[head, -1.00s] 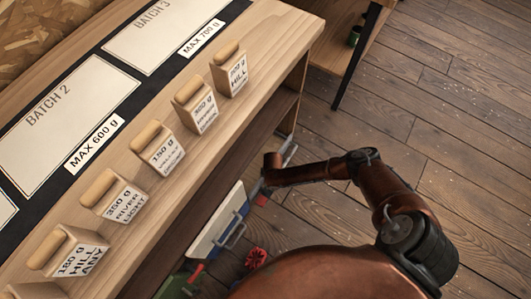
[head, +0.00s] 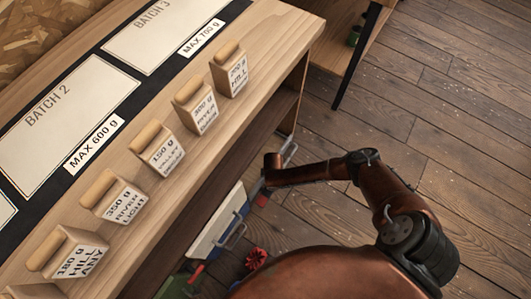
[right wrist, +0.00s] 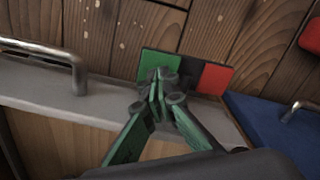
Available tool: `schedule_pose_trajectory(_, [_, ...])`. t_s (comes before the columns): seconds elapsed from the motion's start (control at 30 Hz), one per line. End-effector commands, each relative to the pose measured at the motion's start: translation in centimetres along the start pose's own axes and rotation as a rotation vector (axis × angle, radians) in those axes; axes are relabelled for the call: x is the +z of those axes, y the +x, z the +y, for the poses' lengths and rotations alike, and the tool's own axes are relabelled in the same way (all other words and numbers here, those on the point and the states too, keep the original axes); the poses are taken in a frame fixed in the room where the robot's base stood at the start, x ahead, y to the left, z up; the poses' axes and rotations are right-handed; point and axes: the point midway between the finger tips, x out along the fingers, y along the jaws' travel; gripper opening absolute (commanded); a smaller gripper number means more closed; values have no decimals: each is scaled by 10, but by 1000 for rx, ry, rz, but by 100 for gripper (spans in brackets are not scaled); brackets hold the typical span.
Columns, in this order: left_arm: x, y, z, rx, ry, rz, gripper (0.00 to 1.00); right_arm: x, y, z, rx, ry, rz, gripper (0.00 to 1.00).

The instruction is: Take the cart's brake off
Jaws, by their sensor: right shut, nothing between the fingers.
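A small plate with a green patch (right wrist: 155,64), a dark middle and a red patch (right wrist: 214,79) sits at the pale rim (right wrist: 60,98) below my right wrist camera. It may be the brake's marking; I cannot make out a separate brake lever. My right gripper (right wrist: 163,82) has green fingers and is shut and empty. Its tips are in front of the green patch, beside the dark middle; I cannot tell whether they touch. In the head view my right arm reaches down beside the counter, and its fingers cannot be made out. My left gripper is not in view.
A wooden counter (head: 262,82) with several labelled bags runs along the left. A metal handle (right wrist: 78,72) stands left of my right fingers. Floor at right is clear.

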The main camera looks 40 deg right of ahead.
Motion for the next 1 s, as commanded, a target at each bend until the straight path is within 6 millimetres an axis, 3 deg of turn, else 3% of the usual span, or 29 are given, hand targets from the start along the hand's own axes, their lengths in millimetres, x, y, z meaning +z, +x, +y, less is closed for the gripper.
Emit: schedule_pose_trajectory(1.0, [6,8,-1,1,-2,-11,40,0,15,0,-1,0,0,0])
